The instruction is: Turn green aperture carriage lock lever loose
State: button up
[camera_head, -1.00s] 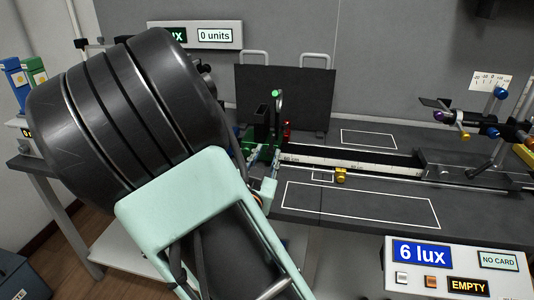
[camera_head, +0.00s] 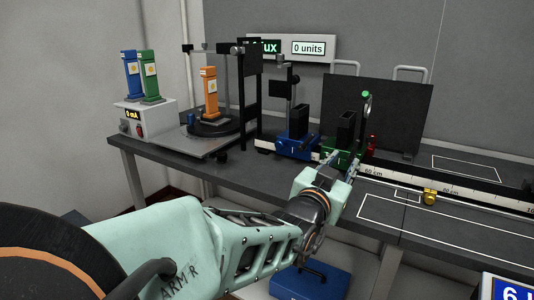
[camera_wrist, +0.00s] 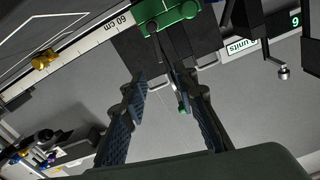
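The green aperture carriage (camera_head: 345,155) sits on the rail of the bench, with a dark upright block on it. A thin post with a green knob (camera_head: 366,96) rises beside it. My gripper (camera_head: 340,168) is at the front of the carriage, its fingers reaching toward it. In the wrist view the green carriage (camera_wrist: 168,14) is at the top edge, beyond the fingertips. My gripper's two fingers are apart there (camera_wrist: 160,90), with nothing visibly clamped. A green tip (camera_wrist: 182,110) shows beside the right finger. I cannot clearly make out the lock lever.
A blue carriage (camera_head: 297,145) stands just left on the rail. A red part (camera_head: 371,144) is right of the green carriage. A yellow knob (camera_head: 430,197) is at the rail's front. An orange lamp (camera_head: 210,95) stands on a round turntable at the left. The floor panel right of the rail is clear.

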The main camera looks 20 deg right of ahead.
aim_at(356, 145)
jog(key=p+x, duration=0.9)
jog(key=shift+w+d, duration=0.2)
jog(key=shift+d, duration=0.15)
jog(key=shift+w+d, duration=0.25)
jog(key=shift+d, duration=0.05)
dwell(0.8)
jog(key=shift+r, duration=0.1)
grip_shut()
